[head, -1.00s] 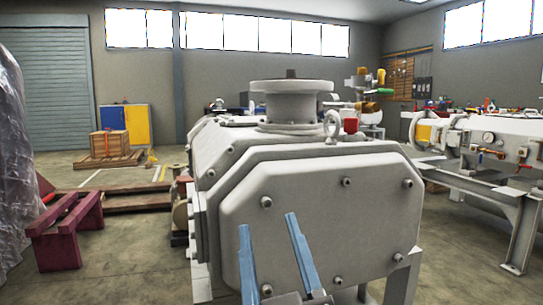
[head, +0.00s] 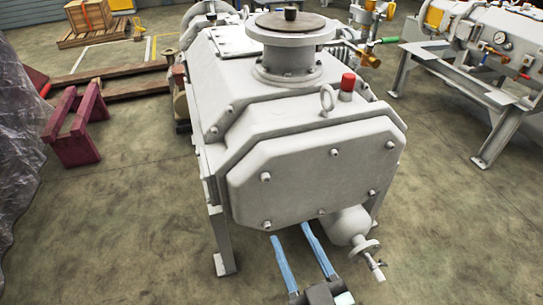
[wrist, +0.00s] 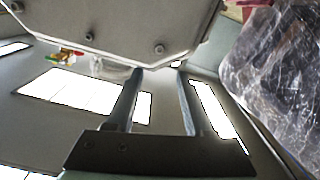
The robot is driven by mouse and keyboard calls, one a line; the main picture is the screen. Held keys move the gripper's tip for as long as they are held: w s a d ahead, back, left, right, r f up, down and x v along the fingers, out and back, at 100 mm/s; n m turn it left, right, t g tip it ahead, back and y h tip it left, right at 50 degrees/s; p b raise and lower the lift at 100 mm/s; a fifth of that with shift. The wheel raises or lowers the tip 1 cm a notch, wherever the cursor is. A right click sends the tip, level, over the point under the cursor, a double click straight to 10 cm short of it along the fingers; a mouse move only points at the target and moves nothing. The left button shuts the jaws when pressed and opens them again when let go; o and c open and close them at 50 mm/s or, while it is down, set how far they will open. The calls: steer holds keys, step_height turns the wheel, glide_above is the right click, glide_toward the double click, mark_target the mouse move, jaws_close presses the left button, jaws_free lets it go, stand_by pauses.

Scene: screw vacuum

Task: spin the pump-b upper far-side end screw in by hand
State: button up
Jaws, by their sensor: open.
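The pale grey pump (head: 285,110) stands in the middle of the head view. Its eight-sided end cover (head: 300,190) faces me with several screws around its rim. Upper screws show at the left (head: 265,177), the middle (head: 335,153) and the right (head: 390,145). I cannot tell which is the far-side one, or how deep each sits. My gripper (head: 290,232) is open and empty, its blue fingers just below the cover's lower edge in the picture. In the wrist view, the fingers (wrist: 159,72) point toward the cover (wrist: 130,20), with a screw (wrist: 159,48) just beyond them.
A red-capped fitting (head: 347,84) and a lifting eye (head: 327,97) stand on top of the pump. A grey cylinder with a valve (head: 355,228) hangs below the cover. A maroon stand (head: 75,130) and plastic-wrapped item (head: 20,170) are at left. Floor in front is clear.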

mark_target(267, 181)
steer(key=p+x, duration=0.1)
steer(key=x, duration=1.1)
steer(key=shift+w+a, duration=0.1)
steer(key=shift+w, duration=0.25)
jaws_close()
